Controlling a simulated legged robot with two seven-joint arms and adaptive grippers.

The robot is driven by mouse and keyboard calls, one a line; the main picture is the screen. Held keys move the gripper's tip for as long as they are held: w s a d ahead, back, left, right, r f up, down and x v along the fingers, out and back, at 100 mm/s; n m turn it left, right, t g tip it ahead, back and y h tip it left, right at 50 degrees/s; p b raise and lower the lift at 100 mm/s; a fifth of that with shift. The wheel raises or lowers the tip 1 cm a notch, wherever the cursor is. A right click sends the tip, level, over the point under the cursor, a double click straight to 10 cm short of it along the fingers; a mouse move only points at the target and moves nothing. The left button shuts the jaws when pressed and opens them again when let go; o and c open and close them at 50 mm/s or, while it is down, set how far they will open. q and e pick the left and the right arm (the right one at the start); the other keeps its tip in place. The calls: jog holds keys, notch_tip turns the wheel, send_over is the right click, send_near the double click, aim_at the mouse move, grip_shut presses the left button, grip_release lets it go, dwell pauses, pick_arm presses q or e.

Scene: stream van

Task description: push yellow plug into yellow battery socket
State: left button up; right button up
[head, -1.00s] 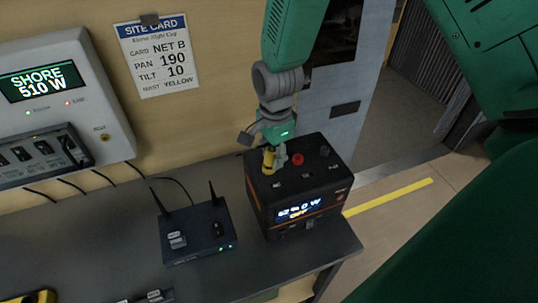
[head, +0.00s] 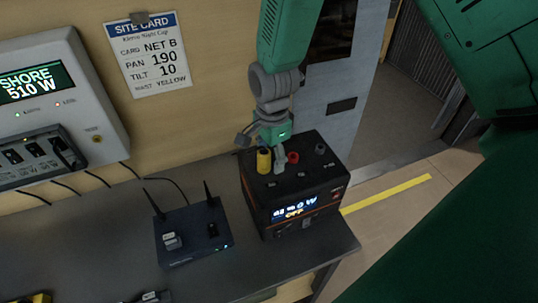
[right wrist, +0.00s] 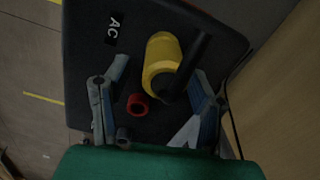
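The yellow plug (head: 263,161) stands roughly upright on top of the black battery box (head: 256,204), toward its back left. The yellow socket is not visible; how deep the plug sits in it I cannot tell. In the right wrist view the plug (right wrist: 162,54) shows with a black cable or stem at its side. My right gripper (head: 278,160) is just right of the plug, low over the box top. In the right wrist view its fingers (right wrist: 160,78) are spread apart and touch neither side of the plug. My left gripper is not in view.
A red socket (head: 293,157) and a dark one (head: 320,148) are on the box top, close to the gripper. A router with two antennas (head: 192,235) stands left of the box on the dark bench (head: 100,240). A wall panel (head: 85,85) is at left.

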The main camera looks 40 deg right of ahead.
jog(key=shift+r, duration=0.45)
notch_tip(320, 180, up, 11)
jog(key=shift+d, duration=0.25)
jog(key=shift+a, duration=0.2)
